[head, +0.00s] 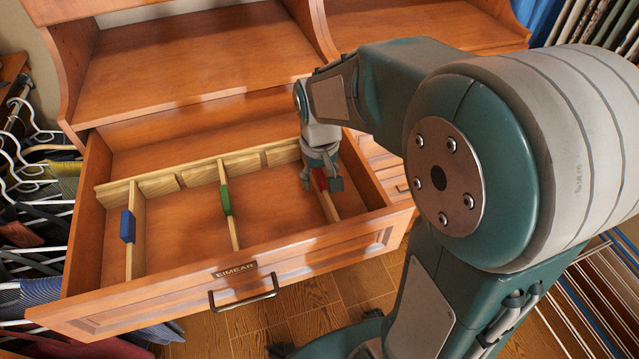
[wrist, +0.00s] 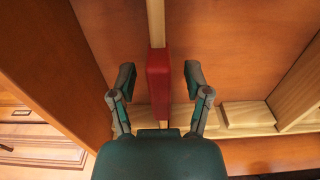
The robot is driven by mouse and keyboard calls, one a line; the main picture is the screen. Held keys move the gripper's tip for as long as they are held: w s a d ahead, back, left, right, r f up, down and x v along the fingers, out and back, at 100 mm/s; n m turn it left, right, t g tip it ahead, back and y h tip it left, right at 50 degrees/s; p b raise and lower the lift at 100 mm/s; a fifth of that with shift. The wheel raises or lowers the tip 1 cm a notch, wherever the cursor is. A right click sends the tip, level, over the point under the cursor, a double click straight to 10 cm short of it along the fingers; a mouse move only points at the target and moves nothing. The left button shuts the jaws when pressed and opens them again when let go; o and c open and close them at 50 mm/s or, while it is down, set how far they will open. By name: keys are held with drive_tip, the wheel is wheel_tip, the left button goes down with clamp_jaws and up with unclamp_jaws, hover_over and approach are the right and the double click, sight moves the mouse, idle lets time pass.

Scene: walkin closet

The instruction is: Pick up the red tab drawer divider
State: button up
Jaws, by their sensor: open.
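The red tab (wrist: 158,85) of a drawer divider stands between the two fingers of my gripper (wrist: 158,80) in the wrist view. My gripper is open, with a gap on each side of the tab. The pale wooden strip of this divider (wrist: 155,22) runs away from the tab. In the head view, my gripper (head: 322,182) is low inside the open drawer at its right side, and the red tab (head: 320,179) is partly hidden behind it. Part of the divider's strip (head: 329,207) shows in front of it.
The drawer (head: 180,285) also holds a blue-tab divider (head: 127,226) at left and a green-tab divider (head: 226,200) in the middle. A slotted wooden rail (head: 200,176) crosses the drawer behind them. The drawer's right wall is close to my gripper. Hangers with clothes are at left.

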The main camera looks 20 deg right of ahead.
drive_tip(key=shift+a, duration=0.1)
clamp_jaws()
